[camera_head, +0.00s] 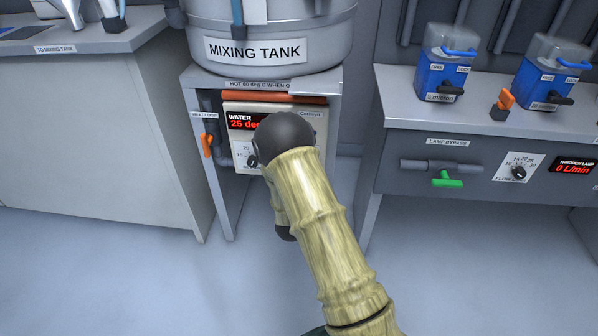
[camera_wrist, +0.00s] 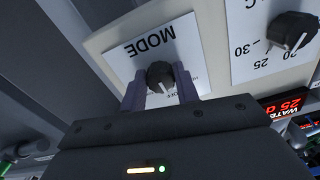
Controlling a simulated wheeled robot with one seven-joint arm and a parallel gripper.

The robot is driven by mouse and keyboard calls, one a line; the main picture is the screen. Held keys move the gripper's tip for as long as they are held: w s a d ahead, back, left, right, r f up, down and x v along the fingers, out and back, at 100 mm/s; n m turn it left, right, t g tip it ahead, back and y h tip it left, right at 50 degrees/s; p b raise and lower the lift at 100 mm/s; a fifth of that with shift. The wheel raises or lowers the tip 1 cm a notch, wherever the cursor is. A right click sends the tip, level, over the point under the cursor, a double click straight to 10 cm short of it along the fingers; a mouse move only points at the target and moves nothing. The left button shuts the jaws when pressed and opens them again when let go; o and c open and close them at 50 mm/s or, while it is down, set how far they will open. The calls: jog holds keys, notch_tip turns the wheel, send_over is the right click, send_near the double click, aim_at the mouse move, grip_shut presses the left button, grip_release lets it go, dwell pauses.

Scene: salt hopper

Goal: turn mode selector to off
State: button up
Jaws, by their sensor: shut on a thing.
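The mode selector (camera_wrist: 160,70) is a dark round knob on a white plate marked MODE, upside down in the wrist view. My gripper (camera_wrist: 160,81) is shut on it, with one purple-grey finger on each side. The knob's pointer direction and the plate's smaller lettering are hard to make out, and the gripper hides part of the plate. In the head view my arm covers the selector and the gripper. The heater panel (camera_head: 241,108) carrying it stands under the mixing tank, and its red display (camera_head: 244,121) reads WATER 25 deg.
A temperature dial (camera_wrist: 291,31) sits beside the selector on the same panel. The mixing tank (camera_head: 270,35) stands above, and an orange-handled valve (camera_head: 207,145) is left of the panel. A bench with blue units (camera_head: 444,78) is at right. Some floor is clear.

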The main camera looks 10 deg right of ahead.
jog(key=shift+s+f+m, duration=0.1)
jog(key=shift+m, duration=0.4)
jog(key=o, duration=1)
jog(key=p+v, duration=0.3)
jog(key=v, duration=1.4)
jog(key=shift+s+a+p, duration=0.1)
jog(key=shift+s+p, duration=0.05)
jog(key=shift+p, duration=0.25)
